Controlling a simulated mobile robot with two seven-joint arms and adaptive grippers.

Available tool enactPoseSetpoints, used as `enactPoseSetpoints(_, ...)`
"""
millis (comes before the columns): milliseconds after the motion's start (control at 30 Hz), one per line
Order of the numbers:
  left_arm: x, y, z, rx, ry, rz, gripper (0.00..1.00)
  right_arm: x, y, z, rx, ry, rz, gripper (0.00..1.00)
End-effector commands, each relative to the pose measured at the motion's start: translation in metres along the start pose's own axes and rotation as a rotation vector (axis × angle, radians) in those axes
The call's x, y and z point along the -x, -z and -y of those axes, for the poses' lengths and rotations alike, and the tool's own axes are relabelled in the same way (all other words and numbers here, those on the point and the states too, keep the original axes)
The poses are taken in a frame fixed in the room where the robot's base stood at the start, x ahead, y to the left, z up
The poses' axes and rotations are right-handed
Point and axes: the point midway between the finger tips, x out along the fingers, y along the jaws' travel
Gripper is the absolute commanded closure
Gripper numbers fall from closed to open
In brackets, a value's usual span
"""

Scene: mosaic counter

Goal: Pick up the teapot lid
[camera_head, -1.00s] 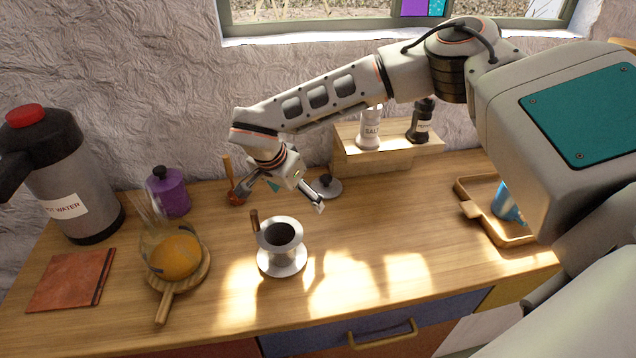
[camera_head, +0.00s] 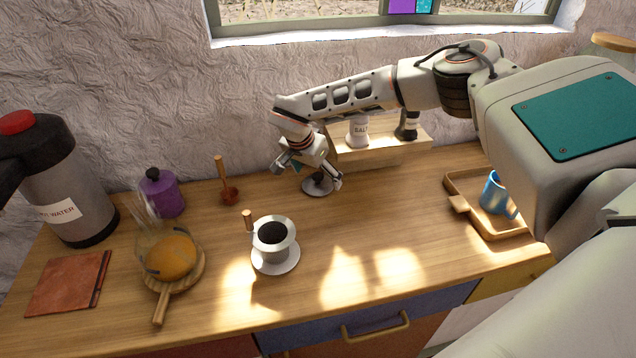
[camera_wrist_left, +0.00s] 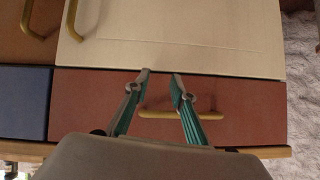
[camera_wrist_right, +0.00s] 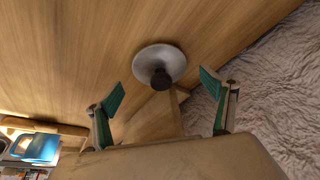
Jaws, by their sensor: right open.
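The teapot lid (camera_head: 317,187) is a round metal disc with a dark knob, lying on the counter near the wooden riser. My right gripper (camera_head: 308,178) is just above it, fingers open on either side. In the right wrist view the lid (camera_wrist_right: 171,62) shows beyond and between the open fingers of my right gripper (camera_wrist_right: 163,92), with its dark knob facing the camera; no contact shows. My left gripper (camera_wrist_left: 160,76) hangs in front of the cabinet fronts, its fingertips a little apart and nothing between them.
A white cup on a saucer (camera_head: 290,263) stands in front. A wooden dipper (camera_head: 229,194) and purple canister (camera_head: 165,194) are to the left. The riser (camera_head: 378,148) holding salt and pepper mills is close behind the lid. A wooden tray (camera_head: 470,220) with a blue mug is at right.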

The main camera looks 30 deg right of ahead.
Motion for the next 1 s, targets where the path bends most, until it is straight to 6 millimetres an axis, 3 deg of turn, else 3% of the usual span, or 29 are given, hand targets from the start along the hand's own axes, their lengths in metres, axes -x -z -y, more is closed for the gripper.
enactPoseSetpoints(200, 0.000, -0.004, 0.001, 0.002, 0.002, 0.010, 0.76, -0.020, 0.001, 0.001, 0.000, 0.002, -0.001, 0.17)
enactPoseSetpoints(433, 0.000, -0.006, -0.001, 0.003, 0.000, 0.015, 0.76, -0.021, 0.001, 0.001, 0.000, 0.003, -0.002, 0.17)
enactPoseSetpoints(467, 0.000, -0.006, -0.001, 0.003, 0.000, 0.014, 0.76, -0.021, 0.001, 0.001, 0.000, 0.003, -0.002, 0.22)
enactPoseSetpoints(600, 0.000, -0.006, -0.002, 0.003, -0.001, 0.014, 0.76, -0.021, 0.001, 0.001, -0.001, 0.003, -0.002, 0.58)
enactPoseSetpoints(1000, 0.001, -0.001, -0.002, 0.004, -0.001, 0.004, 0.76, -0.018, 0.002, 0.002, -0.001, 0.004, -0.002, 0.59)
